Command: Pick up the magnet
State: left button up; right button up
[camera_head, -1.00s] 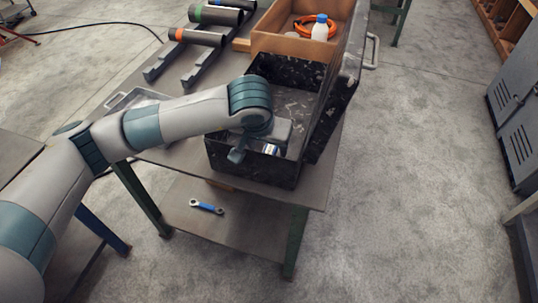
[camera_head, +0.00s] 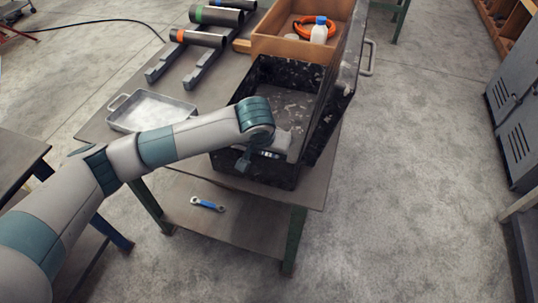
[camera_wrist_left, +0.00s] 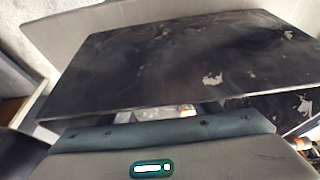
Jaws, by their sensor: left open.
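My left gripper (camera_head: 260,160) reaches over the front wall of the black toolbox (camera_head: 225,163), low in its near end. It is open, and its fingers are partly hidden by my wrist. I cannot make out the magnet for certain. A small pale, shiny patch shows beside the fingers, and I cannot tell whether it is the magnet or part of my gripper. In the left wrist view a scuffed black panel of the toolbox (camera_wrist_left: 150,60) fills most of the picture. A narrow light strip with a small orange spot shows below its edge. My right gripper is not in view.
The toolbox's tall raised side stands at the right. A metal tray (camera_head: 152,111) lies left on the workbench. Behind are an orange-banded cylinder (camera_head: 198,38) and a wooden box (camera_head: 290,45) with a white bottle (camera_head: 319,33). A blue-handled wrench (camera_head: 207,204) lies on the lower shelf.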

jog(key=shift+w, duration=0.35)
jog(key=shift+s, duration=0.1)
pick_arm(q)
jog(key=c, duration=0.3)
grip_shut()
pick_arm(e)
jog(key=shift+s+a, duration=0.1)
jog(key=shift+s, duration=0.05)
pick_arm(q)
jog(key=shift+r, duration=0.1)
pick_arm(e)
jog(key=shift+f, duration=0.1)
